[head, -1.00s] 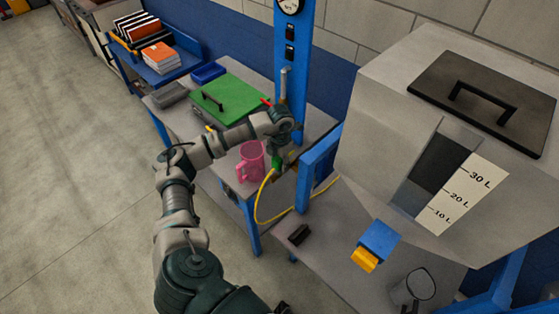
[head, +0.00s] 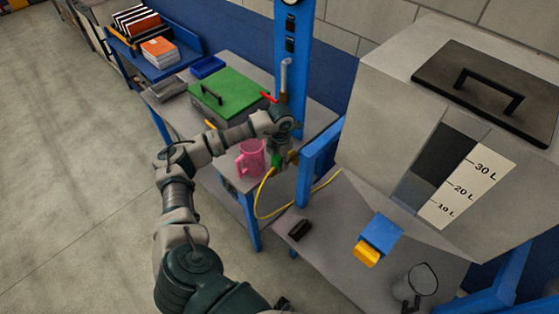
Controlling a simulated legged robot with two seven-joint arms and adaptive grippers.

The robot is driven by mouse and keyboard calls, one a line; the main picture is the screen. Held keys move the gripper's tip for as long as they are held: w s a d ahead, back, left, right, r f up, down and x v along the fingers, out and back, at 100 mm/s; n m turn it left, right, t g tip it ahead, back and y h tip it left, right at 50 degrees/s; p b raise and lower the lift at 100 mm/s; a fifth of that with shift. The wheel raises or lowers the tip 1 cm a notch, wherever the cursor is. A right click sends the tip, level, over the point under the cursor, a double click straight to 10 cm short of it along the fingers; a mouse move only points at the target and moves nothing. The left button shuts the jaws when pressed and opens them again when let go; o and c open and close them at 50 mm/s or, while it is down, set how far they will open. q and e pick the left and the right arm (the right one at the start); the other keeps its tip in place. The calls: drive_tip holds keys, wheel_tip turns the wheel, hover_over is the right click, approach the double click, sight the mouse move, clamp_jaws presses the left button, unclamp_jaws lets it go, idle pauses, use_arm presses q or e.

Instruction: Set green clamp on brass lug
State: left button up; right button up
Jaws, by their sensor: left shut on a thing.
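My left gripper (head: 279,154) reaches across the small workbench and points down beside the blue post. It is shut on the green clamp (head: 276,161), which shows only as a small green patch under the fingers. A yellow cable (head: 256,200) hangs from the clamp and loops below the bench edge. A small brass-coloured piece, seemingly the brass lug (head: 293,156), is just right of the gripper. I cannot tell whether the clamp touches it. My right gripper is not in view.
A pink mug (head: 250,159) stands close left of the gripper. A green-lidded box (head: 227,95) and the blue post (head: 294,70) are behind it. A blue upright frame (head: 318,160) and a grey hopper (head: 385,110) stand to the right.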

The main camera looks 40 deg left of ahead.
use_arm(q)
drive_tip(key=shift+f, duration=0.4)
drive_tip(key=o, duration=1.3)
wheel_tip(320, 180, up, 12)
drive_tip(key=shift+f, duration=0.1)
